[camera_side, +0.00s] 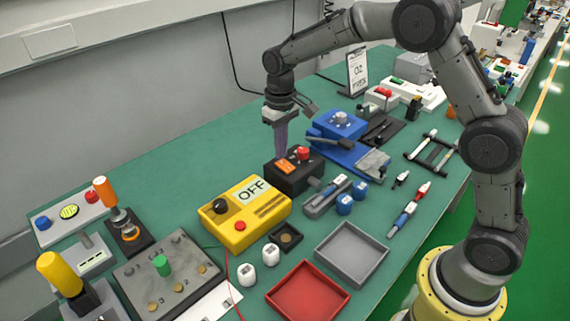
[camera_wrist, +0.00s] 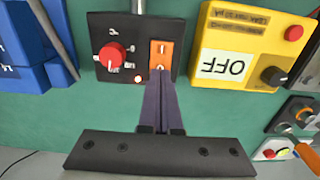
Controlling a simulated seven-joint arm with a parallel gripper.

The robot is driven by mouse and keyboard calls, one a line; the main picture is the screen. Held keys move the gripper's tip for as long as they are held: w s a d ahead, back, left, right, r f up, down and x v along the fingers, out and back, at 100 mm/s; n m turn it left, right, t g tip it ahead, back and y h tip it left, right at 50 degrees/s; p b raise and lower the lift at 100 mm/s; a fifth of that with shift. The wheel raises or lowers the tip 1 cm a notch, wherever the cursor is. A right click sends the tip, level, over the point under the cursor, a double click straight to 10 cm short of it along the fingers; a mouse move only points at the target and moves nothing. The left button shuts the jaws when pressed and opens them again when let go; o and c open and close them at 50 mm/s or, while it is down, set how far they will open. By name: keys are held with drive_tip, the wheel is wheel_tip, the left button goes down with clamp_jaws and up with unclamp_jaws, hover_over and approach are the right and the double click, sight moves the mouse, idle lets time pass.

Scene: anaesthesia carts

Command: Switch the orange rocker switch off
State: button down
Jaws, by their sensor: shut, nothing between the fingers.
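My gripper (camera_wrist: 161,80) is shut and empty. Its fingertips are at the switch's lower end in the wrist view, and I cannot tell whether they touch it. In the side view my gripper (camera_side: 281,155) points down at the switch.
A yellow box (camera_side: 240,233) with an "OFF" display stands in front of the black box. A blue device (camera_side: 335,125) stands behind it. Grey (camera_side: 352,230) and red (camera_side: 308,315) trays lie towards the table's front edge. Some green tabletop is clear at the left.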

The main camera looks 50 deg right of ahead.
sight(281, 162)
drive_tip(key=shift+f, duration=0.1)
drive_tip(key=shift+s+f, duration=0.1)
drive_tip(key=shift+f, duration=1.2)
drive_tip(key=shift+r, duration=3.65)
